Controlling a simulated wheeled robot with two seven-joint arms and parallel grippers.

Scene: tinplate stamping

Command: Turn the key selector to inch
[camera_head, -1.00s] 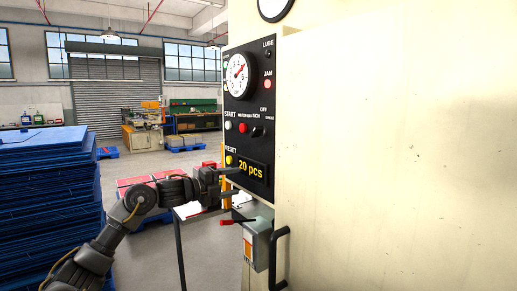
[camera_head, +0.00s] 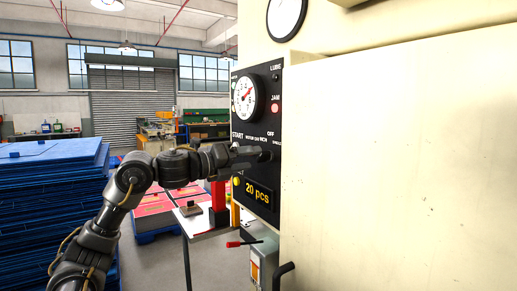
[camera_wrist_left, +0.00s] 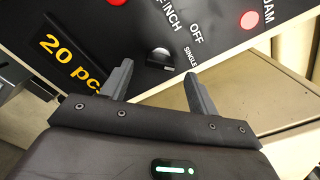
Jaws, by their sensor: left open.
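My left gripper (camera_head: 258,153) is at the panel, below the START and INCH labels. In the left wrist view the gripper (camera_wrist_left: 156,70) is open and empty, its two fingers either side of the selector. I cannot tell if they touch the panel. My right gripper is not in view.
The panel also has a dial gauge (camera_head: 246,95), a JAM lamp (camera_head: 275,107) and a yellow "20 pcs" display (camera_head: 258,194). A red-handled lever (camera_head: 234,244) sticks out below. The cream press body (camera_head: 400,170) fills the right. Blue stacked sheets (camera_head: 50,200) stand at left.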

